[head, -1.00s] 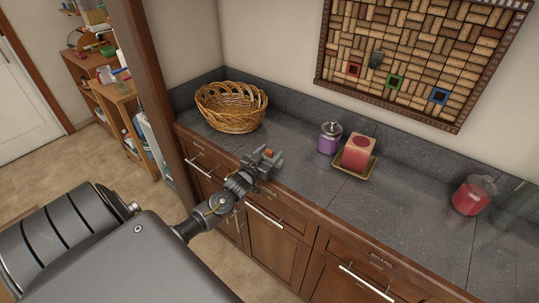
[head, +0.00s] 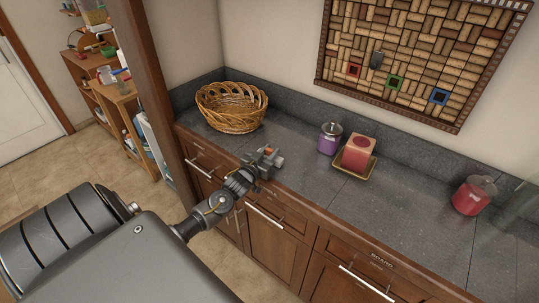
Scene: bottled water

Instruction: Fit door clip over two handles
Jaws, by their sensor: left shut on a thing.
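My left gripper (head: 267,157) is over the front edge of the grey counter, left of centre. It is shut on a small orange-brown thing (head: 281,154), mostly hidden by the fingers. The thing is too small to tell for sure whether it is the door clip. Below the counter are wooden cabinet doors (head: 272,248) with drawers above them. The drawers carry long silver bar handles (head: 265,218). Door handles near the arm are small and partly hidden by my wrist. My right gripper is not in view.
On the grey counter (head: 300,185) stand a wicker basket (head: 232,108), a purple jar (head: 330,140), a red box candle (head: 358,152) on a tray, and a red jar (head: 472,196). A wooden post (head: 150,90) rises left of the counter. The counter's middle is clear.

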